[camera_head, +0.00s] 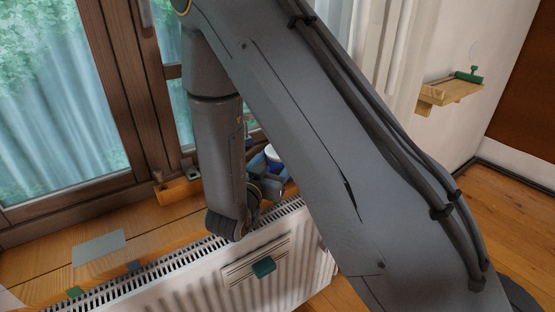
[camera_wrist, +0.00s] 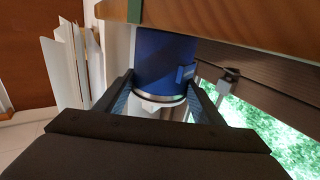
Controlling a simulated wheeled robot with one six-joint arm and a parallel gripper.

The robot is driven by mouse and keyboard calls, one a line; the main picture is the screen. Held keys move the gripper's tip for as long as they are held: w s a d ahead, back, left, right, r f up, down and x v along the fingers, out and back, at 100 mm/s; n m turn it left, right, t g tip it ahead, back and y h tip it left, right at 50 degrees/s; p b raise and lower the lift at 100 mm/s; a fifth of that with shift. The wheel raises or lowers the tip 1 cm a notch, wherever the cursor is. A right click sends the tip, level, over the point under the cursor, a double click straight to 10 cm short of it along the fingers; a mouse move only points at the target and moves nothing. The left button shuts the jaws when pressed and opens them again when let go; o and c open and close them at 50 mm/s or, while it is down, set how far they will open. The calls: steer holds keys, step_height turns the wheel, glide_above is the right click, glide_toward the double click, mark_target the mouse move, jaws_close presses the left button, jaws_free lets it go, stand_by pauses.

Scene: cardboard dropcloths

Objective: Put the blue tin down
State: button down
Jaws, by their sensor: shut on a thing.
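The blue tin (camera_wrist: 165,62) is between the two fingers of my gripper (camera_wrist: 163,100) in the wrist view, which looks upside down. My gripper is shut on it. A pale rim shows at the tin's end nearest the camera, and a small blue tab is on its side. The tin's other end is hidden behind the wooden sill edge (camera_wrist: 235,20). In the head view the tin (camera_head: 257,162) shows partly behind my arm, above the radiator's far end, with a white top. I cannot tell whether it touches the sill.
A wooden block (camera_head: 178,190) stands near the window. The white radiator (camera_head: 290,270) is in front. A wall shelf (camera_head: 450,93) holds a green item.

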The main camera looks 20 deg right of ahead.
steer(key=shift+f, duration=0.15)
steer(key=shift+c, duration=2.4)
jaws_free()
steer(key=shift+a+r, duration=0.1)
steer(key=shift+r, duration=0.1)
steer(key=v, duration=1.2)
steer(key=shift+b, duration=0.3)
